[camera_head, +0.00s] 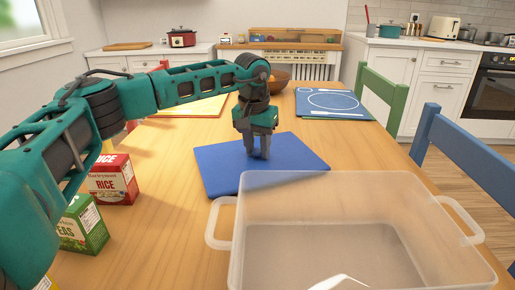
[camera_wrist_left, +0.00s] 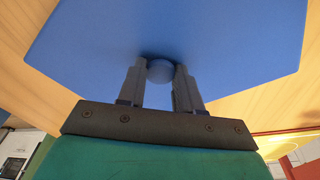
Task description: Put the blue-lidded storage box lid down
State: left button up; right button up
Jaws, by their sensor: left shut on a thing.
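The blue lid (camera_head: 218,172) is flat and rectangular, on or just above the wooden table behind the clear storage box in the head view; I cannot tell whether it touches the table. My left gripper (camera_head: 258,153) points down at the middle of the lid. In the left wrist view the gripper (camera_wrist_left: 160,80) is shut on the round blue knob (camera_wrist_left: 160,70) of the lid (camera_wrist_left: 200,30). The clear storage box (camera_head: 335,205) stands open at the front right of the table. My right gripper is not in view.
A red rice box (camera_head: 112,180) and a green peas box (camera_head: 82,225) stand on the left, near my left arm. A brown bowl (camera_head: 279,79) and a blue placemat (camera_head: 332,103) lie farther back. Green (camera_head: 383,95) and blue (camera_head: 465,155) chairs line the right edge.

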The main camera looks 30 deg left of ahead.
aim_at(255, 160)
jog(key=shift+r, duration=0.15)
pick_arm(q)
jog(key=o, duration=0.9)
jog(key=shift+o, duration=0.9)
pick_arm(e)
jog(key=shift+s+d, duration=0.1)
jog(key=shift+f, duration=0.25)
pick_arm(q)
jog(key=shift+s+d+r+p, duration=0.1)
jog(key=shift+s+r+p, duration=0.35)
jog(key=shift+r, duration=1.55)
jog(key=shift+s+r+p, duration=0.15)
jog(key=shift+r+p, duration=0.55)
jog(key=shift+r, duration=1.35)
jog(key=shift+s+d+r+p, duration=0.1)
jog(key=shift+s+r+p, duration=0.35)
jog(key=shift+r, duration=1.55)
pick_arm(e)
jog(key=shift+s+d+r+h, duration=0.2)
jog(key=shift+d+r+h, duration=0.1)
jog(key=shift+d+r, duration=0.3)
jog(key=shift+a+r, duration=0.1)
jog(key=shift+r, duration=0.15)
